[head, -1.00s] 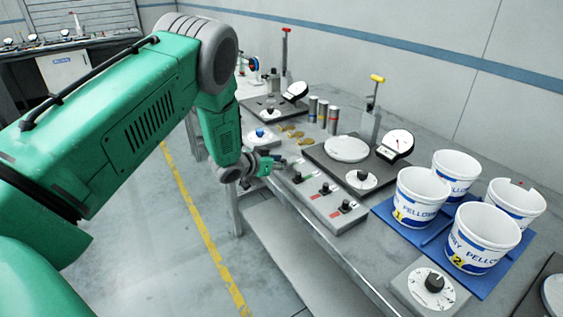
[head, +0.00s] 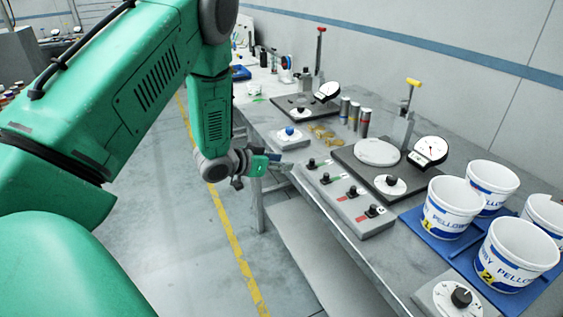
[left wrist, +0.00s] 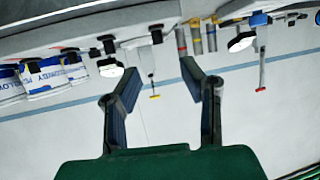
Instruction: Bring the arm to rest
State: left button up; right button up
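My green left arm comes in from the left in the head view, and its gripper (head: 273,164) is small there, at the table's front edge beside the left end of a grey knob box (head: 345,200). In the left wrist view the two dark fingers of the left gripper (left wrist: 160,76) stand wide apart with nothing between them. That view looks upside down toward the wall and the bench. My right gripper is in neither view.
The grey table (head: 300,228) holds a dial gauge stand (head: 405,125), a round plate (head: 377,152), several cylinders and gold discs. White buckets (head: 452,207) stand on a blue mat (head: 428,232) at right. The floor (head: 190,255) left of the table is clear.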

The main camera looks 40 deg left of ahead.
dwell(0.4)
pick_arm(q)
jog(key=s+d+f+n+g+y+b, duration=0.1)
jog(key=s+d+f+g+b, duration=0.1)
jog(key=s+d+f, duration=0.4)
jog(key=s+d+f+g+b, duration=0.2)
jog(key=s+f, duration=0.2)
jog(key=f, duration=0.4)
jog(key=s+d+f+n+g+y+b, duration=0.1)
jog(key=s+d+f+g+b, duration=0.1)
jog(key=s+d+f, duration=0.4)
jog(key=s+d+f+g+b, duration=0.1)
jog(key=s+d+f+g, duration=0.1)
jog(key=s, duration=0.7)
jog(key=s+d+f+g+b, duration=0.2)
jog(key=s+f+g, duration=0.2)
jog(key=s, duration=0.5)
notch_tip(320, 180, down, 3)
jog(key=shift+s+d+r+g+y, duration=0.15)
jog(key=shift+d+g+y, duration=0.15)
jog(key=shift+d, duration=0.1)
